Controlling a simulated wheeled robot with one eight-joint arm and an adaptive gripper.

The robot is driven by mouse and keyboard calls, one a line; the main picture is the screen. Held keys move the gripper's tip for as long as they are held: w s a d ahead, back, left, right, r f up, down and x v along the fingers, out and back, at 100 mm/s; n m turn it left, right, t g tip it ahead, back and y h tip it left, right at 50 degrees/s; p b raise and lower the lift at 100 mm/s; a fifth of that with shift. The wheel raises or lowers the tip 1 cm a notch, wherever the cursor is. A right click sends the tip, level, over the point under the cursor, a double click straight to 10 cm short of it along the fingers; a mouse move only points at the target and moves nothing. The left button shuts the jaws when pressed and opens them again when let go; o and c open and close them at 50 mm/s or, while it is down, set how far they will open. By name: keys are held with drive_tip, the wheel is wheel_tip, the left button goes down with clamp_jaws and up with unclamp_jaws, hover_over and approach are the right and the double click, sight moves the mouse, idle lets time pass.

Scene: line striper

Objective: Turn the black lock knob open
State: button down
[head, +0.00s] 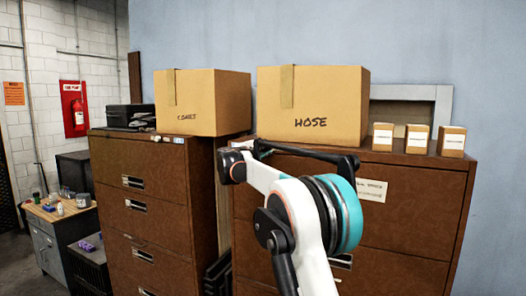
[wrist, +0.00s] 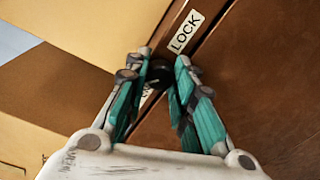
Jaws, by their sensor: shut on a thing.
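The black lock knob (wrist: 158,72) shows in the wrist view as a dark, partly covered shape between my fingertips, on the brown cabinet front. A white label reading LOCK (wrist: 187,32) sits just above and to the right of it. My gripper (wrist: 164,63) has its two teal fingers on either side of the knob and is shut on it. The fingers hide much of the knob, so its turn angle cannot be read. In the head view, neither the knob nor my gripper can be made out; my arm covers part of the right brown cabinet (head: 420,235).
A HOSE box (head: 310,108) and several small labelled boxes stand on the right cabinet. A second box (head: 205,103) and a black stack stand on the left cabinet (head: 150,205). A workbench (head: 55,210) with bottles is at the far left.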

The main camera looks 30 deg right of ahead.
drive_tip(key=shift+f, duration=0.1)
drive_tip(key=c, duration=1.3)
unclamp_jaws()
drive_tip(key=shift+c, duration=0.2)
drive_tip(key=v, duration=1.2)
drive_tip(key=shift+a, duration=0.1)
